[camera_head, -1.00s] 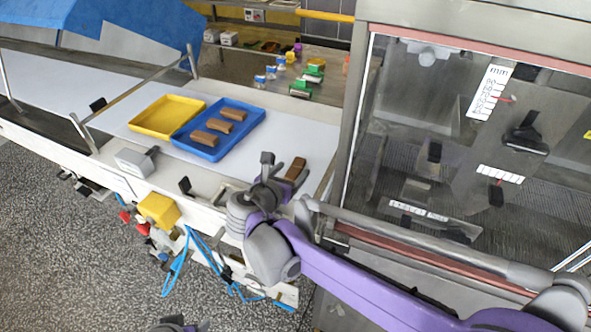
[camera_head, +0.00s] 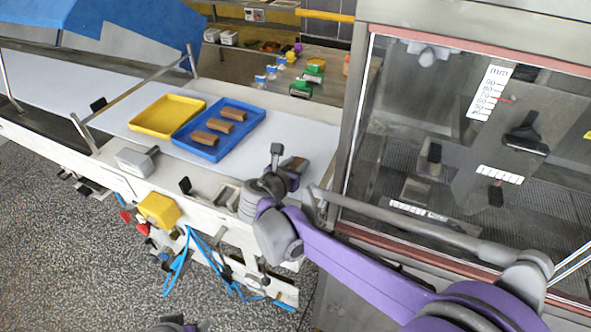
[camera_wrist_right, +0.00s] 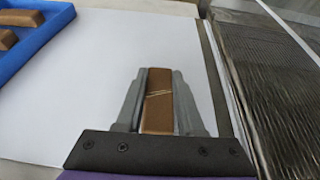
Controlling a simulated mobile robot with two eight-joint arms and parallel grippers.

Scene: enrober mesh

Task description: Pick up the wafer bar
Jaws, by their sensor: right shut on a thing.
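The wafer bar (camera_wrist_right: 158,100) is brown with thin pale lines across its top. In the right wrist view it sits between the two grey fingers of my right gripper (camera_wrist_right: 158,98), which is shut on it over the white belt. In the head view my right gripper (camera_head: 284,163) is at the right end of the belt, and the bar is mostly hidden behind its fingers. A small part of what looks like my left gripper (camera_head: 174,326) shows at the bottom edge; its fingers cannot be made out.
A blue tray (camera_head: 247,142) with three brown bars lies on the belt (camera_head: 175,155), next to an empty yellow tray (camera_head: 166,117). A glass-fronted machine (camera_head: 440,130) stands on the right. A grey box (camera_head: 137,161) sits at the belt's front edge.

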